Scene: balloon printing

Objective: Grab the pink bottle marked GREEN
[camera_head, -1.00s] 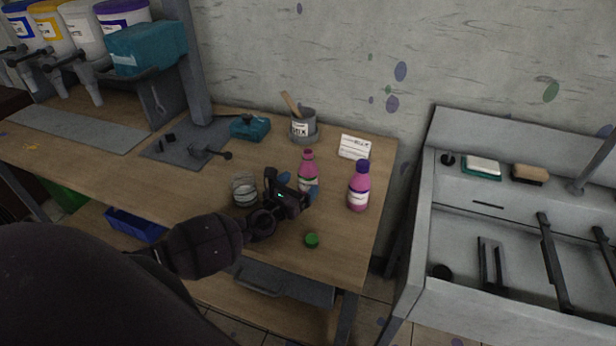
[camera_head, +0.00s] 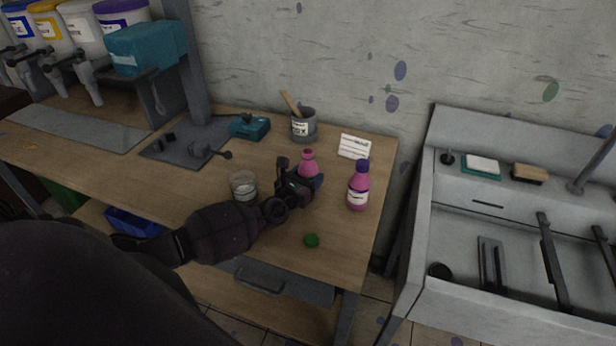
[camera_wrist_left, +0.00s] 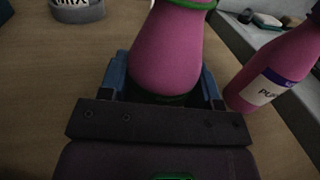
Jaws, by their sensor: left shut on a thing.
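The pink bottle with a green ring at its neck (camera_wrist_left: 168,50) stands between the blue fingers of my left gripper (camera_wrist_left: 163,85) in the left wrist view. The gripper is shut on it. In the head view the bottle's upper part (camera_head: 308,163) shows above my left gripper (camera_head: 300,184), which hides its lower part and label. The bottle has no cap on and looks upright on the table. A green cap (camera_head: 311,240) lies on the table near the front. A second pink bottle with a purple cap and label (camera_head: 358,187) stands to the right. My right gripper is not in view.
A glass jar (camera_head: 243,185) stands left of my gripper. A grey mix pot (camera_head: 303,125) with a stick and a white card (camera_head: 354,146) stand behind. A sink (camera_head: 490,225) is at the right. The table front right is mostly clear.

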